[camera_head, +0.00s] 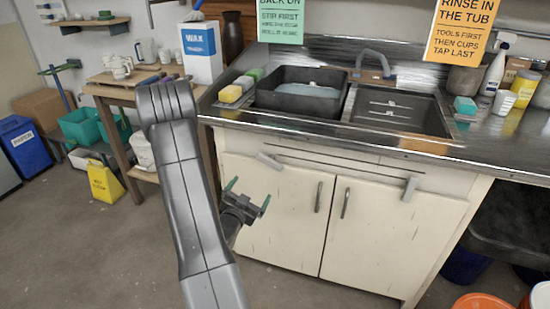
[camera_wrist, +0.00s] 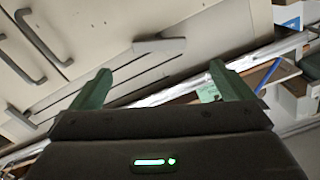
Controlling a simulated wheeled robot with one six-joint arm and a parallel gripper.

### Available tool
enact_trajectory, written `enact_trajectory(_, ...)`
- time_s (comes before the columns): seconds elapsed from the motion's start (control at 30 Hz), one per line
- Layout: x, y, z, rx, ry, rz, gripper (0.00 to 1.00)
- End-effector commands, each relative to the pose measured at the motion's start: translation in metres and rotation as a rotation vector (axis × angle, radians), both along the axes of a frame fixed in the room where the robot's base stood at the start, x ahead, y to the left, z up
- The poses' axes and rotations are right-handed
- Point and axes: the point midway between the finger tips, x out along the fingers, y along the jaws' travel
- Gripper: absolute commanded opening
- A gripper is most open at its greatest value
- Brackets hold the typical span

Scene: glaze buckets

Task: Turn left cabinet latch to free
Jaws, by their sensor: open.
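The left cabinet latch (camera_head: 268,161) is a small grey bar near the top of the left cabinet door (camera_head: 290,215). In the head view it lies slanted, its right end lower. It also shows in the wrist view as a grey bar (camera_wrist: 160,45), just beyond the space between my fingertips. My gripper (camera_head: 248,194) is open and empty, its green fingers spread, in front of the left door and below the latch in the head view. In the wrist view the fingers (camera_wrist: 158,72) stand wide apart and do not visibly touch the latch.
A second grey latch (camera_head: 409,188) hangs nearly upright at the right cabinet door (camera_head: 390,240). Two door handles (camera_head: 318,197) (camera_head: 345,203) stand out near the middle seam. The steel counter (camera_head: 330,135) overhangs above. A wooden table (camera_head: 115,90) stands left. Floor before the doors is clear.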

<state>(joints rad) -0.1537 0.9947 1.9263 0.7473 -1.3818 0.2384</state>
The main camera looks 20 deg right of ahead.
Motion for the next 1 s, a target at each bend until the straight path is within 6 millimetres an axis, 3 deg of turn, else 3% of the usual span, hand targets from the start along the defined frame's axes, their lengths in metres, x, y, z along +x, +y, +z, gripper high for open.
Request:
enact_trajectory(0.27, 0.014, -0.014, 0.002, -0.014, -0.026, -0.022, 1.00)
enact_trajectory(0.7, 0.088, -0.064, 0.002, -0.013, -0.023, -0.020, 1.00)
enact_trajectory(1.0, 0.112, -0.079, 0.001, -0.014, -0.021, -0.017, 1.00)
